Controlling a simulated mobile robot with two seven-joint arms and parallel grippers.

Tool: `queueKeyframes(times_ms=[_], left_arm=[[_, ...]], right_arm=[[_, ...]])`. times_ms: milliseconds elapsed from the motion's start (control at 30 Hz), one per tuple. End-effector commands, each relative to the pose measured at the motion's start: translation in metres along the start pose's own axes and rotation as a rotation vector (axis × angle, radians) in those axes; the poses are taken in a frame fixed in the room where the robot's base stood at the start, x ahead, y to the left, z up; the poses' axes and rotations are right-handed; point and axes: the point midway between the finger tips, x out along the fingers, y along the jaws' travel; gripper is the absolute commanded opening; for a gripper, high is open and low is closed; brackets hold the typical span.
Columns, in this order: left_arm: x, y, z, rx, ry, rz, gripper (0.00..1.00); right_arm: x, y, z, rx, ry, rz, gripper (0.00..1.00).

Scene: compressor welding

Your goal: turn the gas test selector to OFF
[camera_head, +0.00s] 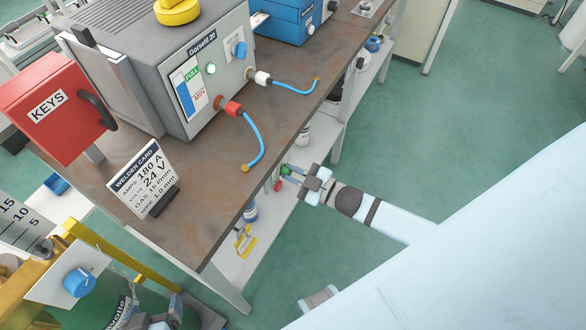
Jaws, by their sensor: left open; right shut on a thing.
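The grey machine labelled Gorselfil 20 (158,45) stands on the brown bench. It has a blue knob on a small white plate (239,47). Another blue knob (78,282) sits on a white plate on a yellow frame at lower left. I cannot read either knob's marks or tell which is the gas test selector. My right gripper (291,173) is beside the bench's front edge, low near the shelf, shut on what looks like a small green thing (285,170). What appears to be my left gripper (160,315) is open at the bottom edge, partly cut off, near the green cylinder.
A red KEYS box (55,105), a welder card (143,178) and two blue hoses (258,140) (295,88) are on or beside the bench (205,205). A blue box (290,20) stands behind. A green cylinder (90,312) is at lower left. The green floor at right is clear.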

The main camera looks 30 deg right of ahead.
Motion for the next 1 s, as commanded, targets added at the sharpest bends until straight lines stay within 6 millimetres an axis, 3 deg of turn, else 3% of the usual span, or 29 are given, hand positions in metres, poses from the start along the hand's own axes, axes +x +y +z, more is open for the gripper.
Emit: queueKeyframes(times_ms=[700,733,800,1000], left_arm=[[-0.0010,-0.0047,0.0028,0.012,-0.010,-0.002,0.90],[-0.0011,-0.0046,0.0024,0.012,-0.009,-0.002,0.90],[-0.0014,-0.0044,0.0013,0.011,-0.007,-0.001,0.90],[-0.0017,-0.0028,-0.0015,0.006,-0.002,-0.001,0.90]], right_arm=[[-0.0002,-0.0002,0.0003,-0.074,0.000,0.000,0.00],[-0.0002,-0.0002,0.0003,-0.074,0.000,0.000,0.24],[-0.0002,-0.0003,0.0003,-0.074,0.000,0.000,0.40],[-0.0001,-0.0002,0.0002,-0.072,0.000,0.000,0.43]])
